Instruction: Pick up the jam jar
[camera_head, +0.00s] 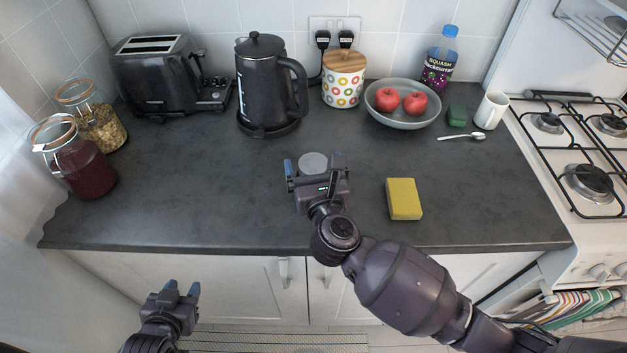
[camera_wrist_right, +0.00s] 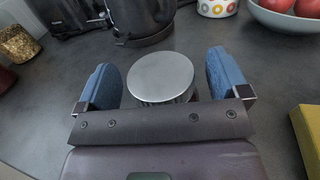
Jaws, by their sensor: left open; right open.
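A small jar with a round, flat grey lid (camera_head: 313,158) stands on the counter in front of the kettle; I take it as the jam jar. In the right wrist view its lid (camera_wrist_right: 161,76) lies between the two blue fingers, with gaps on both sides. Its body is mostly hidden under the lid and behind the gripper. My right gripper (camera_head: 314,168) is open around the jar, not closed on it. My left gripper (camera_head: 181,289) is open and empty, low in front of the cabinet. A clip-top jar with dark red contents (camera_head: 83,168) stands at the left.
A yellow sponge (camera_head: 404,199) lies right of my right gripper. A black kettle (camera_head: 266,85) and toaster (camera_head: 160,75) stand behind. A fruit bowl (camera_head: 400,116), spoon (camera_head: 462,136) and white mug (camera_head: 491,110) are at the right, before the gas hob (camera_head: 585,180). The left-centre counter is clear.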

